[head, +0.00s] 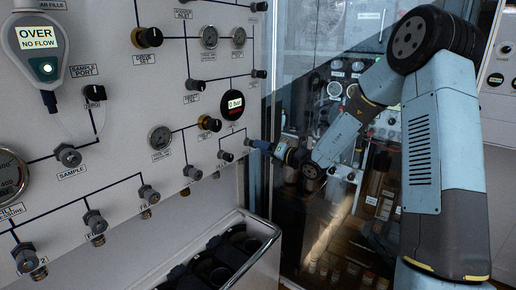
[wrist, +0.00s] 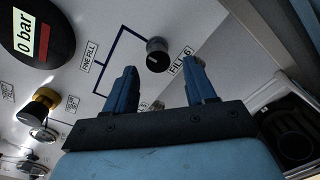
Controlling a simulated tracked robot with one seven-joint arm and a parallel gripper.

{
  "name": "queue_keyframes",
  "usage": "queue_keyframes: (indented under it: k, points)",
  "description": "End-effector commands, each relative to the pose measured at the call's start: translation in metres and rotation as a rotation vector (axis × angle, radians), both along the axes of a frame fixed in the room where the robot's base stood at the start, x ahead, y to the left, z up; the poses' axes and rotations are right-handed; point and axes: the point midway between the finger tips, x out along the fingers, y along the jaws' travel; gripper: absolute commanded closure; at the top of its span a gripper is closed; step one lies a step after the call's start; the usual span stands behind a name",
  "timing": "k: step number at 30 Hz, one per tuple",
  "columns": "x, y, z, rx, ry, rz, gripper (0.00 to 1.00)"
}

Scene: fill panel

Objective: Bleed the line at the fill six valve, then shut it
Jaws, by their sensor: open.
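The fill six valve is a small dark round knob (wrist: 158,57) with a pale mark, beside the "FILL 6" label (wrist: 181,60) on the white panel in the wrist view. My gripper (wrist: 160,80) is open, with its two blue fingers apart and the knob seen beyond and between their tips. The knob looks clear of both fingers. In the head view my gripper (head: 258,145) is at the panel's right edge, where it largely hides this valve. A round black display (wrist: 35,30) reads 0 bar; it also shows in the head view (head: 232,105).
Other fill valves (head: 95,221) run in a row along the lower panel. A yellow-collared knob (wrist: 42,103) is left of my gripper in the wrist view. A metal-rimmed rack with dark round wells (head: 268,226) stands below the panel. A glass cabinet (head: 335,190) is to the right.

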Motion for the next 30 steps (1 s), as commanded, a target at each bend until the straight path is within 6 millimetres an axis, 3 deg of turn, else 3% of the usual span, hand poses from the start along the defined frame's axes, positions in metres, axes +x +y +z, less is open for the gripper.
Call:
queue_keyframes:
  k: [9,15,30]
  points:
    - [-0.04,-0.051,0.001,-0.001,0.001,-0.004,0.45]
    - [-0.058,-0.072,0.002,-0.001,0.0,-0.002,0.45]
    - [-0.067,-0.081,0.002,0.001,0.001,-0.001,0.45]
